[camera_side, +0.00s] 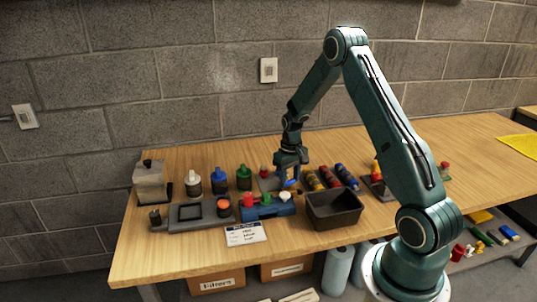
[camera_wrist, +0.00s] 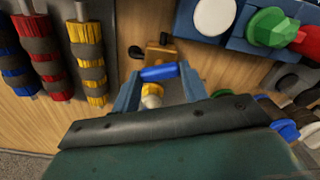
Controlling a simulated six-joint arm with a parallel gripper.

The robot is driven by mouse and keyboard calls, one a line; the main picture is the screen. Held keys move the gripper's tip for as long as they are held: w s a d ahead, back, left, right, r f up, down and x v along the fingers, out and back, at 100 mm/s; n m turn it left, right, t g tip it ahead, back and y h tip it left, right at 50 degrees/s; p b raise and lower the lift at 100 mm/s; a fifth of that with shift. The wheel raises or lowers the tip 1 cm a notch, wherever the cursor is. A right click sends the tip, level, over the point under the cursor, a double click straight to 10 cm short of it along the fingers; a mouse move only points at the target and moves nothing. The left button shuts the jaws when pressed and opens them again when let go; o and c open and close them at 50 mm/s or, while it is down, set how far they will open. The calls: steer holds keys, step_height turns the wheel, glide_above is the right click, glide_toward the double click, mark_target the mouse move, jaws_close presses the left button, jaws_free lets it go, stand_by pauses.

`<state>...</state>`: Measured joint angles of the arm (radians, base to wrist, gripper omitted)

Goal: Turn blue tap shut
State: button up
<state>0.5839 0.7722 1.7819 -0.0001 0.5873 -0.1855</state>
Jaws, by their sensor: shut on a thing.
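The blue tap handle (camera_wrist: 159,72) is a short bar between my gripper's (camera_wrist: 160,80) two blue fingers in the wrist view. The fingers are shut on it, one at each end. Below it a pale yellow, brass-like part (camera_wrist: 152,96) shows, partly hidden by my gripper's body. In the side view my gripper (camera_side: 290,179) points down near the middle of the table, and a bit of the blue handle (camera_side: 290,184) shows at its fingertips. The rest of the tap is mostly hidden there, so I cannot tell its exact angle.
A dark open bin (camera_side: 334,218) stands just in front right. Several striped rollers (camera_side: 332,178) lie right of my gripper. A blue block (camera_side: 268,211) with red, green and white caps sits front left. Bottles (camera_side: 219,182) stand further left. The right side of the table is clearer.

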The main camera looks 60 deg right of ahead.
mark_target(290, 181)
steer(key=shift+m, duration=2.2)
steer(key=o, duration=0.7)
steer(key=shift+r, duration=0.2)
step_height(290, 181, up, 14)
steer(key=shift+f, duration=0.25)
